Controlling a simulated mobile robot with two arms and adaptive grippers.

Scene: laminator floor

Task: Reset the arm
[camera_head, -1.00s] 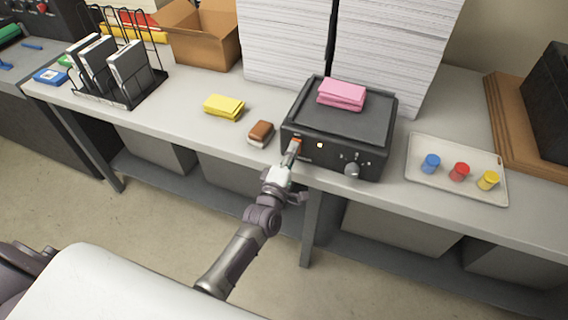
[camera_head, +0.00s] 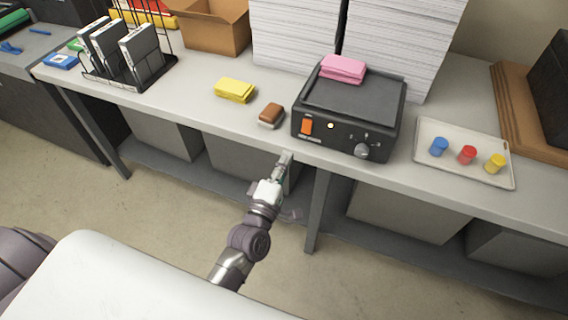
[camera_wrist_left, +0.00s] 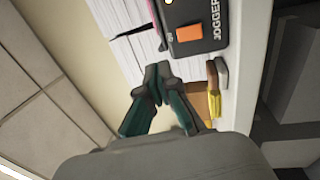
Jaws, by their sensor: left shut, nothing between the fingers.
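My left gripper (camera_head: 286,160) is shut and empty in the head view, just in front of the table's front edge, below and left of the black jogger machine (camera_head: 352,108). Its fingertips are apart from the machine. In the left wrist view, the shut fingers (camera_wrist_left: 159,72) point toward the machine (camera_wrist_left: 205,22). The machine's front has an orange switch (camera_head: 307,126), a small lit lamp and a round knob (camera_head: 362,151). The orange switch also shows in the left wrist view (camera_wrist_left: 189,33). My right gripper is not in view.
The table (camera_head: 215,118) holds a yellow cloth stack (camera_head: 234,90), a brown-and-white block (camera_head: 271,115), a tray (camera_head: 450,170) with coloured caps, and a wire rack (camera_head: 160,78). Pink cloths (camera_head: 343,69) lie on the machine. Paper stacks (camera_head: 400,45) stand behind. Open floor lies before the table.

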